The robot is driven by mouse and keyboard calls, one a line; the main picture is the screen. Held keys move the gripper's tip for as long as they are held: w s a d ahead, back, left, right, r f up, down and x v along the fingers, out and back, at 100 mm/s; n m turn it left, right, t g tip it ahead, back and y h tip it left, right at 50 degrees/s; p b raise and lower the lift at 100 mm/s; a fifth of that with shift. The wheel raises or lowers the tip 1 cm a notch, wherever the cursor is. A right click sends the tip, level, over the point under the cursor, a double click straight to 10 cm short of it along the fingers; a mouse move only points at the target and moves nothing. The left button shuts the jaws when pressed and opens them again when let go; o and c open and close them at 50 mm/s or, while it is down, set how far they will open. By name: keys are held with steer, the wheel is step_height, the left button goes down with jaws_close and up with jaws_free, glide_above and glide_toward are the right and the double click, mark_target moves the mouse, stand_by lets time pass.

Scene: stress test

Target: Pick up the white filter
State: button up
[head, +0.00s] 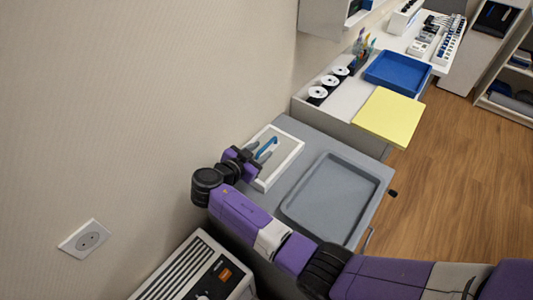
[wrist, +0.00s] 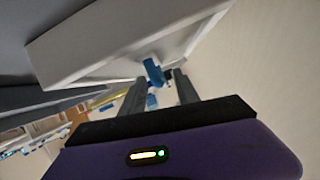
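The white filter (head: 283,168) is a rectangular white frame with a greyish inner face and a blue handle (head: 267,147). It appears to lie on the grey cabinet top, close to the wall. In the wrist view the filter (wrist: 95,50) fills the upper middle. Its blue handle (wrist: 153,71) shows between the fingers. My gripper (wrist: 161,77) is open, with its two grey fingers apart on either side of the handle and visible gaps. In the head view my gripper (head: 262,154) is over the left part of the filter. Contact with the handle cannot be told.
A grey tray (head: 335,195) sits right of the filter on the grey cabinet (head: 300,130). Behind are a yellow panel (head: 388,117), a blue tray (head: 397,73) and white spools (head: 323,93). A slatted white unit (head: 190,270) stands in front. The wooden floor (head: 450,170) at right is clear.

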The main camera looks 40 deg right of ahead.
steer(key=shift+w+d+f, duration=0.1)
steer(key=shift+d+f, duration=0.15)
steer(key=shift+d, duration=0.25)
jaws_close()
stand_by(1.1)
